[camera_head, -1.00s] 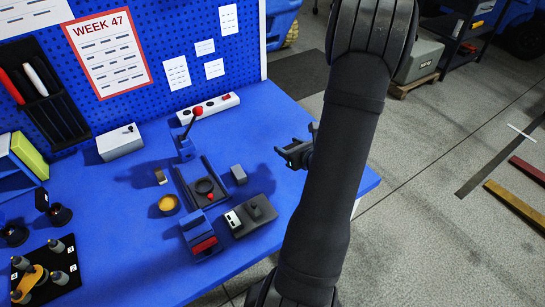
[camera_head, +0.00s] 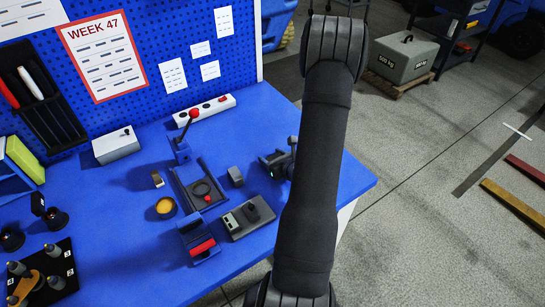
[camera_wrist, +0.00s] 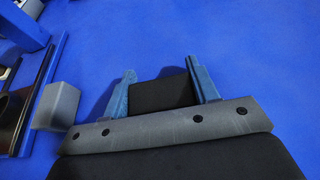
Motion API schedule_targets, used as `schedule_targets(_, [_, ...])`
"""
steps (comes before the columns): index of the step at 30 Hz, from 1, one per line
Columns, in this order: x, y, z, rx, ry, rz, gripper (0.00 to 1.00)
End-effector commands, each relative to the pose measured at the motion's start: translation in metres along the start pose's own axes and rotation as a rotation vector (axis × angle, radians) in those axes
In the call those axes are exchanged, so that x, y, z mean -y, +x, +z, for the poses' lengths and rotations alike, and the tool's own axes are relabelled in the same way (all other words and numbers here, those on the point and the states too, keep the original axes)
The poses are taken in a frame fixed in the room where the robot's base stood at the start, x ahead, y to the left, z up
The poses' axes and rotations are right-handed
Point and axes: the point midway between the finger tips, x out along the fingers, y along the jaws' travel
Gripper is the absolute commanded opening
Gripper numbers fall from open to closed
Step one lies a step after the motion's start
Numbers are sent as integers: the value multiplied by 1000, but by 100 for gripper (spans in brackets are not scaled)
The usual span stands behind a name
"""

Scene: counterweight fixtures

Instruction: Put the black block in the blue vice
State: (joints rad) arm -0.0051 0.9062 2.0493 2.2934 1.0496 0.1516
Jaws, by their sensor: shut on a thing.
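In the wrist view the black block (camera_wrist: 160,92) sits between the two blue fingers of my gripper (camera_wrist: 161,74), which is shut on it. The block's lower part is hidden by the gripper body. In the head view my gripper (camera_head: 272,162) hangs over the right part of the blue table, partly behind my arm; the block is not clear there. What looks like the blue vice (camera_head: 184,156) stands left of my gripper, with a red-knobbed lever. Dark rails run from it to a blue block with a red strip (camera_head: 203,246). My gripper is apart from it.
A small grey block (camera_head: 235,176) stands between the rails and my gripper; it also shows in the wrist view (camera_wrist: 57,106). A grey box with a black knob (camera_head: 248,216) stands nearer the front.

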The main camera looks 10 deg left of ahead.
Motion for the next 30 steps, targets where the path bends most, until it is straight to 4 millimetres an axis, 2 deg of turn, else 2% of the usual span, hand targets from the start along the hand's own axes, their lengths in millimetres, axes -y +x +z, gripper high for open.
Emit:
schedule_targets(7, [0, 1, -3, -1, 1, 0, 26])
schedule_targets(8, [0, 1, -3, -1, 0, 0, 60])
schedule_targets(10, [0, 1, -3, 0, 0, 0, 74])
schedule_targets(11, [0, 1, -3, 0, 0, 0, 76])
schedule_targets(22, [0, 0, 1, 1, 0, 0, 76])
schedule_targets(26, [1, -21, 0, -1, 2, -4, 76])
schedule_targets(30, [2, -51, 1, 0, 3, -6, 76])
